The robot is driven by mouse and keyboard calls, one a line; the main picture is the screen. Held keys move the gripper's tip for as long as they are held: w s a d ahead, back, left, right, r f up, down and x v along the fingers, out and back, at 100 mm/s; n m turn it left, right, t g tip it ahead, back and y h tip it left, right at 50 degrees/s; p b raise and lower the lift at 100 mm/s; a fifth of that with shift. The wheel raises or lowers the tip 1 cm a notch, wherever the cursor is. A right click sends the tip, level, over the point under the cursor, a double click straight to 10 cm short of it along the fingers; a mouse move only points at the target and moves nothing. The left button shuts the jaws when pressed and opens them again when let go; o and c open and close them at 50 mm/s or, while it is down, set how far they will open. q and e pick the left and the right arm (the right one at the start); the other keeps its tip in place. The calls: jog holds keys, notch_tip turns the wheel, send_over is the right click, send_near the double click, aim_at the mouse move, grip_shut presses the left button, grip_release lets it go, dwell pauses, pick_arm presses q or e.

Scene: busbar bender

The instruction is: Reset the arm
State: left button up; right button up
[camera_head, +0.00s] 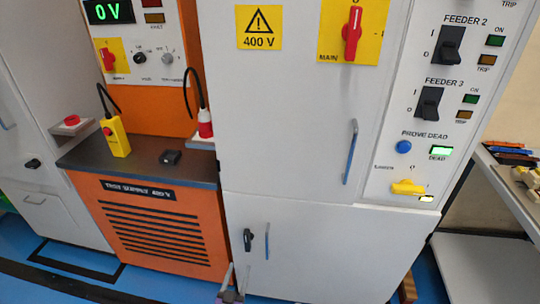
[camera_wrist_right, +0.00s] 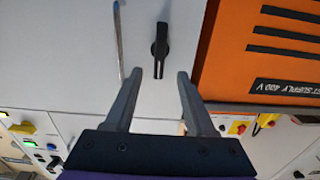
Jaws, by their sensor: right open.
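My right gripper (camera_head: 237,272) shows at the bottom of the head view, in front of the lower cabinet door (camera_head: 320,255). In the right wrist view the right gripper (camera_wrist_right: 159,76) is open, with nothing between its fingers. A black turn handle (camera_wrist_right: 160,48) on the door lies just beyond the fingertips, roughly centred between them. The same black handle (camera_head: 248,240) sits above the gripper in the head view. I cannot tell the gap to the door. My left gripper is in neither view.
A blue-grey bar handle (camera_head: 267,241) is beside the black handle. The orange test supply (camera_head: 165,235) stands to the left, with a yellow pendant (camera_head: 116,137) on its top. Switches and a yellow lever (camera_head: 408,187) are on the right panel. A shelf (camera_head: 515,190) stands far right.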

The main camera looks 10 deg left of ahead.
jog(key=w+d+r+m+g+h, duration=0.1)
jog(key=d+r+g+h, duration=0.3)
jog(key=d, duration=0.6)
jog(key=w+d+r+g, duration=0.2)
jog(key=d+r, duration=0.3)
jog(key=d, duration=0.5)
jog(key=s+d+r+g, duration=0.4)
jog(key=s+d, duration=0.5)
jog(key=d, duration=0.3)
jog(key=s+d+n+g+y, duration=0.1)
jog(key=s+d+g+y, duration=0.1)
jog(key=s, duration=0.8)
jog(key=s+d+n+g+y, duration=0.1)
jog(key=s+y, duration=0.1)
jog(key=s, duration=0.8)
pick_arm(q)
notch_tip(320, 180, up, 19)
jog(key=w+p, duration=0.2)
jog(key=p, duration=1.5)
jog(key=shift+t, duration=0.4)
pick_arm(e)
notch_tip(320, 180, up, 20)
jog(key=w, duration=0.1)
jog(key=shift+w+y, duration=0.25)
jog(key=shift+y, duration=0.05)
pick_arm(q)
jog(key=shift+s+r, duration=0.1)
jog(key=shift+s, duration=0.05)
pick_arm(e)
jog(key=shift+s+a+f, duration=0.1)
